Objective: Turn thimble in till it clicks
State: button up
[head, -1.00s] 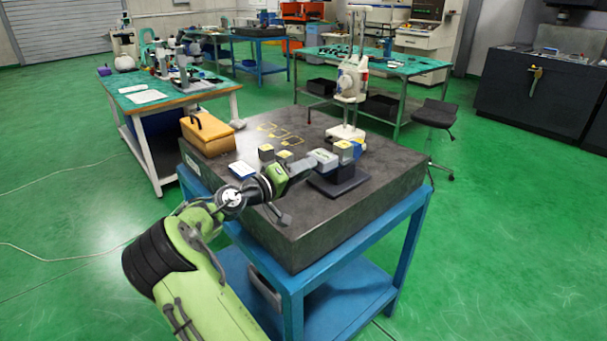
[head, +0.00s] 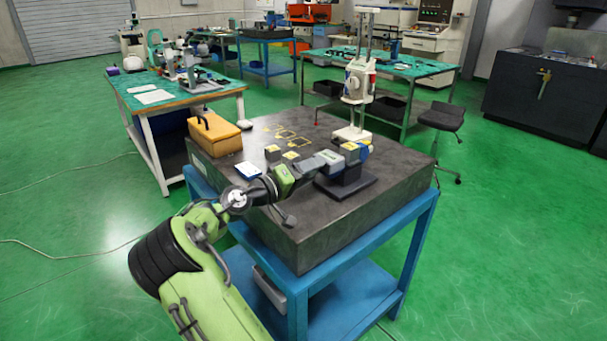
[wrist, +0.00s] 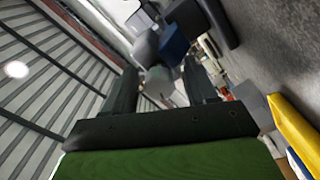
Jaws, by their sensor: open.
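My gripper (head: 327,158) reaches rightward over the granite plate, close to a dark stand (head: 347,189) on the plate's right half. In the wrist view my gripper (wrist: 160,68) is open, with its two dark fingers apart. A blurred grey shape lies in line with the gap between them, and I cannot tell whether they touch it. Beyond it are a dark blue block (wrist: 173,45) and a grey piece. No thimble can be made out for certain; in the head view my gripper and the small scale hide that spot.
The dark granite plate (head: 315,222) rests on a blue table frame (head: 362,258). A yellow case (head: 213,132), small yellow-topped blocks (head: 290,156) and a white upright instrument (head: 359,85) stand on it. The plate's front right is bare. A stool (head: 441,117) stands to the right.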

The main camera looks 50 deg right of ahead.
jog(key=p+v, duration=0.3)
jog(key=v, duration=1.2)
jog(key=shift+a, duration=0.4)
jog(key=s+a+r+n+t+y+p, duration=0.4)
jog(key=s+a+y, duration=0.4)
jog(key=s+a, duration=0.2)
jog(key=s+a+r+n+t+y+p, duration=0.4)
jog(key=s+a+y, duration=0.5)
jog(key=a, duration=0.5)
jog(key=shift+s+a+r+t+y+p, duration=0.3)
jog(key=shift+s+r+t+p, duration=0.35)
jog(key=shift+s+t+p, duration=0.2)
